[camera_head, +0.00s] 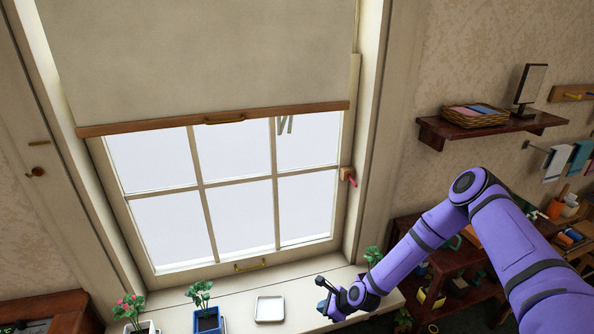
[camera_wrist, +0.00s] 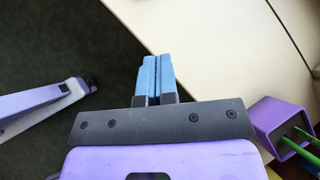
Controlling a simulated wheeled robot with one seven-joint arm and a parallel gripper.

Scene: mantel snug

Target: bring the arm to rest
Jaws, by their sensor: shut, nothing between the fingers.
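My gripper (camera_head: 324,296) is at the end of my purple arm, low in the head view, over or just in front of the pale window sill (camera_head: 240,292). In the wrist view its two blue fingers (camera_wrist: 157,64) lie side by side, shut with nothing between them. The arm is bent at the elbow, reaching down from the right side of the head view.
A white square dish (camera_head: 270,309) and a blue-potted plant (camera_head: 207,321) stand on the sill, left of my gripper. A blind (camera_head: 205,60) half covers the window. A wall shelf (camera_head: 490,128) is at right. A purple cup (camera_wrist: 272,120) holds green items.

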